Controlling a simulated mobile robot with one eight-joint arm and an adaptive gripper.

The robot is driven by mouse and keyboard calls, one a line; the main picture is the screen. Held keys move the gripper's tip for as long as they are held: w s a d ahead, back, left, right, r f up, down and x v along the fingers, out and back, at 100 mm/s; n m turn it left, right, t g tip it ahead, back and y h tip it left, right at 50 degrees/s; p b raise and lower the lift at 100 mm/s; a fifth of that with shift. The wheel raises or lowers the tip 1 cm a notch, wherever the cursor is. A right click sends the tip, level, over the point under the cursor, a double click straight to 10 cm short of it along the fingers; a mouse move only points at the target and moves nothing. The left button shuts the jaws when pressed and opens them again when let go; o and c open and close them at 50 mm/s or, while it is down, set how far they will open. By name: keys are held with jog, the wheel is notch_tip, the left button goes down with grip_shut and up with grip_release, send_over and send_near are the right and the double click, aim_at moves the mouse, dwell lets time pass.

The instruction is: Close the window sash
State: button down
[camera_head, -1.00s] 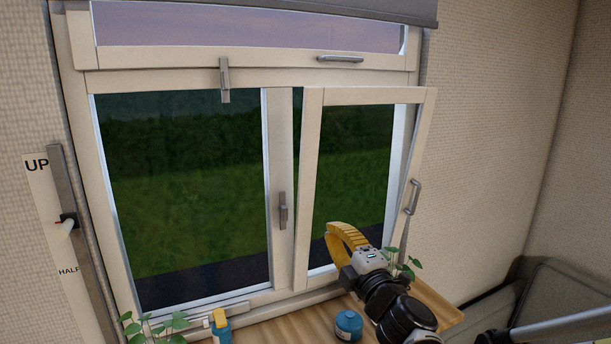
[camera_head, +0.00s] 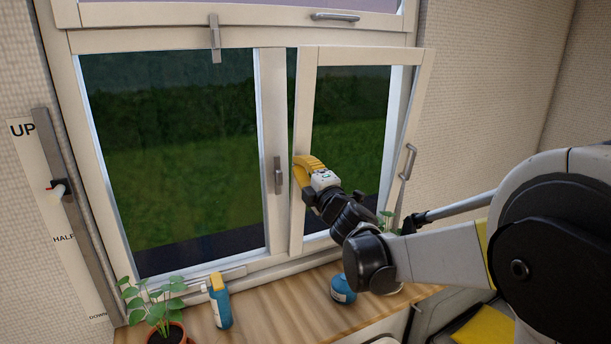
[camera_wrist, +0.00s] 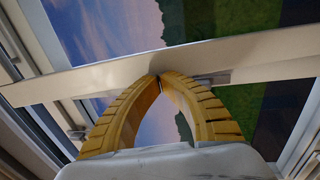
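The window sash (camera_head: 302,120) is the cream-framed right-hand pane. It stands ajar, with a dark gap along its left edge and its right edge apart from the frame. A grey handle (camera_head: 407,161) is on its right side. My gripper (camera_head: 297,163) has yellow fingers and is at the sash's left stile. In the wrist view my gripper (camera_wrist: 158,78) has its fingertips together against or just before a cream frame bar (camera_wrist: 100,78). Nothing shows between the tips. I cannot tell whether they touch the bar.
A potted plant (camera_head: 165,325), a blue-yellow spray bottle (camera_head: 219,302) and a blue jar (camera_head: 341,288) stand on the wooden sill (camera_head: 275,308). Another plant is partly behind my arm. A lever panel (camera_head: 62,190) is at the left wall. A grey strut (camera_head: 455,207) is at right.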

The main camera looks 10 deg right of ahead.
aim_at(285, 148)
jog(key=shift+w+a, duration=0.1)
jog(key=shift+w, duration=0.1)
jog(key=x, duration=0.6)
jog(key=shift+w+r+p, duration=0.15)
jog(key=shift+p, duration=0.25)
jog(key=shift+r, duration=0.1)
